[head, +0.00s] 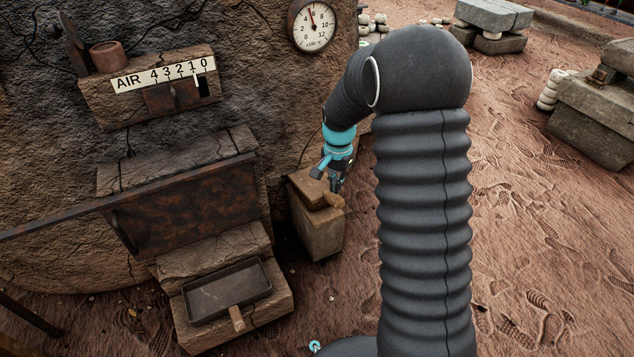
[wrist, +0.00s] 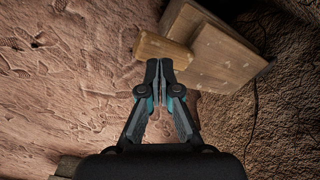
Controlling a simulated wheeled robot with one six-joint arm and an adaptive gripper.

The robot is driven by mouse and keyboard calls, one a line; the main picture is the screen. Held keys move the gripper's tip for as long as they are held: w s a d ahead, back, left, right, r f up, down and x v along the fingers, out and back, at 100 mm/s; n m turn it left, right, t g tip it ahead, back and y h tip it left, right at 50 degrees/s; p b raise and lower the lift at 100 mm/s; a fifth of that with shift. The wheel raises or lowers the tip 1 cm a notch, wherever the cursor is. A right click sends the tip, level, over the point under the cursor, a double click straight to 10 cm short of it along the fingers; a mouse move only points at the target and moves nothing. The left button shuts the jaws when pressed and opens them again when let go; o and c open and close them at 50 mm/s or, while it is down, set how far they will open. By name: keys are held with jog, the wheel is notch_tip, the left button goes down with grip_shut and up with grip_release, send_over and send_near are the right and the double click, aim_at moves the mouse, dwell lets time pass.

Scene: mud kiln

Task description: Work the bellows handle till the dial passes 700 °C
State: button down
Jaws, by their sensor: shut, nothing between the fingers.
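The bellows (head: 317,228) is a wooden box beside the kiln. Its short rounded wooden handle (head: 334,200) sticks out to the right at the top. In the wrist view the bellows (wrist: 225,55) is at upper right and the handle (wrist: 158,47) lies just beyond my fingertips. My gripper (head: 335,188) is over the handle; it also shows in the wrist view (wrist: 160,68), shut and empty. I cannot tell whether the tips touch the handle. The round dial (head: 313,27) is on the kiln wall; its needle points up, seemingly between 4 and 6 (x100 °C).
An air slider with a numbered plate (head: 165,74) is on the kiln wall. Below are a rusty door (head: 190,207) with a long bar and a dark tray (head: 228,292) on a ledge. Stone benches (head: 595,115) stand at right. Sandy ground at right is open.

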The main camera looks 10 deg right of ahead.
aim_at(335, 197)
notch_tip(335, 197, down, 7)
jog(key=b, duration=0.4)
jog(key=shift+r, duration=0.15)
jog(key=shift+f, duration=0.55)
notch_tip(335, 197, up, 8)
jog(key=p, duration=0.6)
jog(key=shift+f, duration=0.1)
notch_tip(335, 197, down, 8)
jog(key=b, duration=0.5)
jog(key=shift+f, duration=0.2)
notch_tip(335, 197, up, 9)
jog(key=p, duration=0.5)
jog(key=shift+f, duration=0.2)
jog(key=shift+f, duration=0.1)
